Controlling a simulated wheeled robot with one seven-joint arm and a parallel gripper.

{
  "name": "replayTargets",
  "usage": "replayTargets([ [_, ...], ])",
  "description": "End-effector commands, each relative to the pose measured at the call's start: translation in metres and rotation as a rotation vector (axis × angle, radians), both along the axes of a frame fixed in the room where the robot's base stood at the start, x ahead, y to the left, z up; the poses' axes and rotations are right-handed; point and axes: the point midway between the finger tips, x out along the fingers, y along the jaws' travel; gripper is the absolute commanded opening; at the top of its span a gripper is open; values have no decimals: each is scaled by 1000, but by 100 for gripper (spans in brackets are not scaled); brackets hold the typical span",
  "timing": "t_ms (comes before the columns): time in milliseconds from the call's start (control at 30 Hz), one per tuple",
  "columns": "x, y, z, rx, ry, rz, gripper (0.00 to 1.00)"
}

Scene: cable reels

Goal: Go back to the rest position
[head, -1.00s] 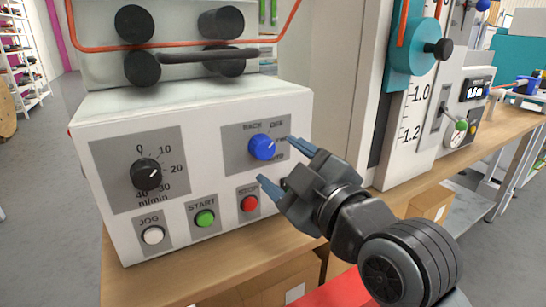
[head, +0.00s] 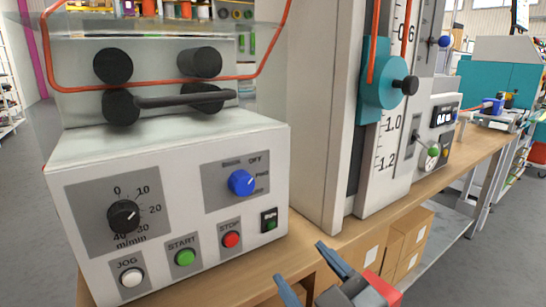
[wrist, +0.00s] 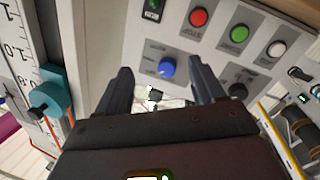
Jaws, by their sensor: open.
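My gripper (head: 305,272) is at the bottom of the head view, low in front of the bench, with its blue-grey fingers apart and nothing between them. In the wrist view my gripper (wrist: 158,85) is also open and empty. Beyond its fingers stands the white control box (head: 75,160) with a blue selector knob (head: 242,182), which also shows in the wrist view (wrist: 167,67). The gripper is apart from the knob and the box. Most of my arm is out of the head view.
The box also has a black speed dial (head: 123,216), a white jog button (head: 131,277), a green start button (head: 185,257) and a red stop button (head: 231,240). A scaled column with a teal slider (head: 383,80) stands right. Cardboard boxes (head: 408,242) sit below the wooden bench (head: 452,163).

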Motion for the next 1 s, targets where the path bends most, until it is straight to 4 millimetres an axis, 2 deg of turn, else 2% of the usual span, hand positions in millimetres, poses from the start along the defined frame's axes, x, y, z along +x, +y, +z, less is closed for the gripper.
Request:
replayTargets([
  [33, -14, -8, -12, 36, 35, -30, 68],
  [200, -59, -37, -44, 150, 114, -134, 68],
  [367, -106, -65, -66, 233, 174, -227, 68],
  [500, -152, -88, -79, 288, 219, -301, 68],
  [733, -231, -123, -82, 350, 278, -403, 68],
  [900, -287, -145, -72, 377, 311, -452, 68],
  [1000, -313, -154, -63, 387, 325, -468, 68],
])
